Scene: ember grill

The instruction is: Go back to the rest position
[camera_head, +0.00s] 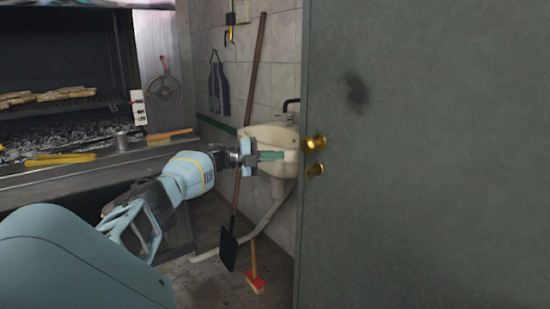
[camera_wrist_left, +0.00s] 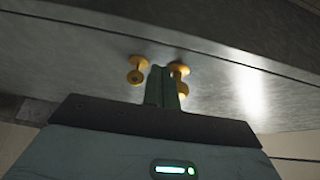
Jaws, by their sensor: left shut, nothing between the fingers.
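My left gripper (camera_head: 270,156) reaches in from the left in the head view, with its fingers shut and empty. It points right, in front of the wall sink and to the left of the brass door knob (camera_head: 315,143). In the left wrist view its closed green fingers (camera_wrist_left: 162,87) appear between two brass fittings of the door (camera_wrist_left: 215,75). I cannot tell whether the fingers touch the door. My right gripper does not show in either view.
A grey door (camera_head: 430,150) fills the right side. A cream sink (camera_head: 270,136) hangs on the tiled wall behind my gripper. A shovel (camera_head: 229,247) and a red-headed brush (camera_head: 255,284) stand below. The grill counter (camera_head: 80,177) with ash and yellow tongs (camera_head: 60,159) is at the left.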

